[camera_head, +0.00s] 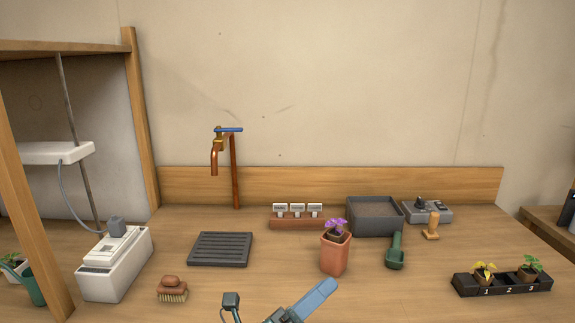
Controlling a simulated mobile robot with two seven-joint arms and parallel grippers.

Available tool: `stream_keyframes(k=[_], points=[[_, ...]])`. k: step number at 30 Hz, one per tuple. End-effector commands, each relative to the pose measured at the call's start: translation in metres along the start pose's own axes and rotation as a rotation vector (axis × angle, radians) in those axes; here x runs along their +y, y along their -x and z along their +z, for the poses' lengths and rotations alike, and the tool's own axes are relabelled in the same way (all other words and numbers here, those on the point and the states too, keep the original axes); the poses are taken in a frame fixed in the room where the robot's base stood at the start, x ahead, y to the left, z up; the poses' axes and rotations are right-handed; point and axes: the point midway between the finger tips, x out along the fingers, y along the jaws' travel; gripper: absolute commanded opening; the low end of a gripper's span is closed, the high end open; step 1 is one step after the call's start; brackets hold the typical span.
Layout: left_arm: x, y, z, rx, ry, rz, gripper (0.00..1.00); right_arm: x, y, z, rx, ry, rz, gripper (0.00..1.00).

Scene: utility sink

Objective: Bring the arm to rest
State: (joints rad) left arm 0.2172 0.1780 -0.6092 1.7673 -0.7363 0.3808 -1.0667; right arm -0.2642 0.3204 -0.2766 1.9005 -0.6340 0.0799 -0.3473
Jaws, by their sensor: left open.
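My left gripper (310,299) shows only in part at the bottom edge of the head view. A light blue, flat piece of it points up and to the right, with darker teal parts at its base. The jaws are open and I see nothing held between them. It appears in front of the terracotta pot (335,256), which holds a purple-flowered plant (335,229). A small dark block on a thin stem (231,300) shows left of the gripper. Most of the arm is below the picture. My right gripper is not in view.
A brush (172,289), a dark slatted tray (220,250) and a white box (116,270) stand to the left. A green scoop-like tool (396,251), a wooden stamp-like piece (432,226) and a black numbered plant holder (505,288) are to the right. A copper tap (216,158) rises behind.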

Motion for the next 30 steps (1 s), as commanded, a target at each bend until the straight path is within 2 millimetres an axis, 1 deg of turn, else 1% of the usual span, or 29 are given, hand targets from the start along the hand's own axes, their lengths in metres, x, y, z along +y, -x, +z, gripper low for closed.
stream_keyframes(k=[1,2,3,5,6,7,8,9,11,12,15,18,21,30], points=[[0.016,0.025,0.003,-0.100,0.217,0.096,0.56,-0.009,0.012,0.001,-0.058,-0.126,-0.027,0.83],[0.027,0.040,0.005,-0.162,0.344,0.149,0.56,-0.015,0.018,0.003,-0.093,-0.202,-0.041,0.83],[0.040,0.062,0.005,-0.247,0.511,0.215,0.56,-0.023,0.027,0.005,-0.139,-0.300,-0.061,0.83],[0.059,0.098,0.001,-0.383,0.759,0.308,0.56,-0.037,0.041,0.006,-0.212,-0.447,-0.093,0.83],[0.071,0.125,-0.005,-0.481,0.920,0.366,0.56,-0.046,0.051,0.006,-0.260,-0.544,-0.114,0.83],[0.079,0.145,-0.011,-0.557,1.038,0.408,0.56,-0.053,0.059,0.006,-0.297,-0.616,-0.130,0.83],[0.085,0.166,-0.018,-0.635,1.153,0.446,0.56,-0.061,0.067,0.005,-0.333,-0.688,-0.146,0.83],[0.091,0.193,-0.028,-0.737,1.293,0.492,0.56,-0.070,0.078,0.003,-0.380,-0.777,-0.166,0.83],[0.096,0.231,-0.044,-0.886,1.476,0.547,0.56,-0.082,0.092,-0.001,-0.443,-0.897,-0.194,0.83],[0.097,0.252,-0.055,-0.978,1.581,0.576,0.56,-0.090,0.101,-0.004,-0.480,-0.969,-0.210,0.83],[0.094,0.296,-0.079,-1.174,1.778,0.627,0.56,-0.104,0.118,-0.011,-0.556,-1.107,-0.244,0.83],[0.089,0.322,-0.095,-1.305,1.894,0.651,0.56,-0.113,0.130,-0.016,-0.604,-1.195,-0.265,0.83],[0.086,0.334,-0.103,-1.368,1.946,0.661,0.56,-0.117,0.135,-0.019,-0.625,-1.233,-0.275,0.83],[0.086,0.336,-0.104,-1.378,1.955,0.662,0.56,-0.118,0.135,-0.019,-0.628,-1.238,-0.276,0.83]])
